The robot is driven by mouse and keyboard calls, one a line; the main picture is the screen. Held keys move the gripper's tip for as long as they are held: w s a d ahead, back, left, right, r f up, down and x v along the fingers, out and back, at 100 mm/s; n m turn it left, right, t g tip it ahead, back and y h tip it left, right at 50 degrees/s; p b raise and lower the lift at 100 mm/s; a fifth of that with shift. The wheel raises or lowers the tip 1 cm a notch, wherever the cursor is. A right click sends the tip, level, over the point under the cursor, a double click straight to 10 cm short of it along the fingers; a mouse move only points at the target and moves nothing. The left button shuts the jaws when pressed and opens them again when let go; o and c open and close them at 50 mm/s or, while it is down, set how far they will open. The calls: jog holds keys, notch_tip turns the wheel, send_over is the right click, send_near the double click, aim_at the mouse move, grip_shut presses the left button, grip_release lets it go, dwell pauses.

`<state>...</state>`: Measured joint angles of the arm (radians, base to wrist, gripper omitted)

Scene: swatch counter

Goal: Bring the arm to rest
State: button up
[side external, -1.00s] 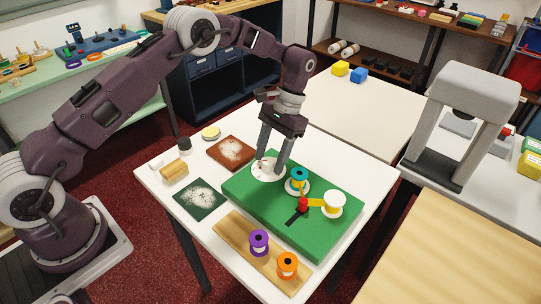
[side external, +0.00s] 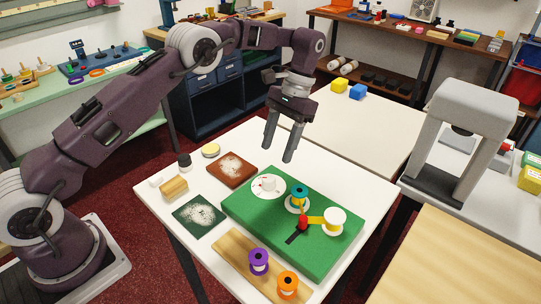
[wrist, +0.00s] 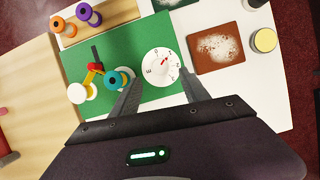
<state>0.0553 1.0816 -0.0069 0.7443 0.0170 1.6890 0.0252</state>
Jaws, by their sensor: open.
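My gripper (side external: 279,152) is open and empty, its two fingers pointing down in the air above the far part of the green board (side external: 320,258). The wrist view also shows the open fingers (wrist: 160,88) on either side of bare board edge. On the board, a teal spool (side external: 299,191) and a white spool (side external: 334,217) with yellow ribbon stand beside a red-knobbed part (side external: 303,223).
A wooden strip (side external: 235,248) holds a purple spool (side external: 258,262) and an orange spool (side external: 288,285). A brown swatch (side external: 231,170) and a dark green swatch (side external: 200,214) lie left of the board. A grey arch (side external: 487,97) stands on the right. Air around my gripper is clear.

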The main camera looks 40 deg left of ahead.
jog(key=s+a+r+t, duration=0.1)
jog(key=s+r+t, duration=0.1)
jog(key=s+r, duration=0.55)
jog(key=s+r+t, duration=0.3)
jog(key=s+r, duration=0.1)
jog(key=r, duration=0.7)
jog(key=s+a+f+n+t, duration=0.1)
jog(key=s+t, duration=0.3)
jog(key=s, duration=1.6)
jog(key=shift+a+f+t, duration=0.2)
jog(key=shift+f+t, duration=0.2)
jog(key=shift+f, duration=0.3)
